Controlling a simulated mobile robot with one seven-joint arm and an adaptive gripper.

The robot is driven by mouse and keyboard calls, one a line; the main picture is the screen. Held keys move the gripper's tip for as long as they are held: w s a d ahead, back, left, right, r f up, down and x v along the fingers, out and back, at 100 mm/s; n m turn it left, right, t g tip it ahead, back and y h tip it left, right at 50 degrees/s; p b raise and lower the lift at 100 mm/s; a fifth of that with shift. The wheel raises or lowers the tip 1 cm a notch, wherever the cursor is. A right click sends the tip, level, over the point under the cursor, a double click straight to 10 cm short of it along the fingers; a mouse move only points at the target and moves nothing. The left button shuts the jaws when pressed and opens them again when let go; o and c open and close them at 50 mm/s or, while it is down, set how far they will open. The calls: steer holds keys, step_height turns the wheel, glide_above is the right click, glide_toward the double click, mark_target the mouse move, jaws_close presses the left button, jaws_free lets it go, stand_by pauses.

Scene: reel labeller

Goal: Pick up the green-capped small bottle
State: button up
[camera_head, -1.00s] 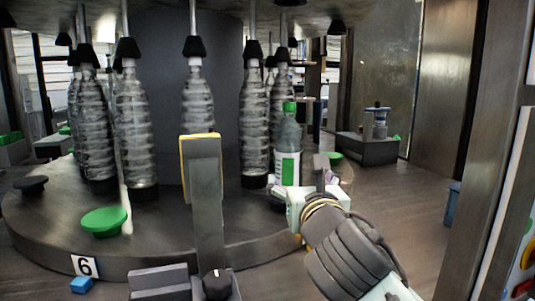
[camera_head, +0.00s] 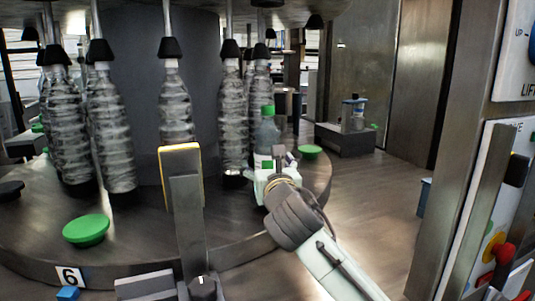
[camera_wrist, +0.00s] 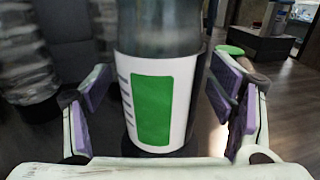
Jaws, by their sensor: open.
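The green-capped small bottle (camera_head: 266,134) stands upright on the round carousel table (camera_head: 120,222), beside the large clear bottles. Its lower part is hidden behind my gripper (camera_head: 270,180) in the head view. In the wrist view the bottle (camera_wrist: 152,100) fills the middle, with a white label and a green rectangle; its cap is out of frame. My gripper (camera_wrist: 162,108) is open, with a purple-padded finger on each side of the bottle. A gap shows between each pad and the bottle.
Several large ribbed bottles (camera_head: 234,118) stand under black nozzles close to the left. Green discs (camera_head: 87,229) lie on the carousel. A yellow-edged post (camera_head: 183,205) rises in front. A control panel (camera_head: 490,215) stands at the right; floor between is clear.

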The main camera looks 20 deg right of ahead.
steer(key=shift+c, duration=0.3)
steer(key=c, duration=1.6)
steer(key=shift+c, duration=0.4)
steer(key=shift+r, duration=0.15)
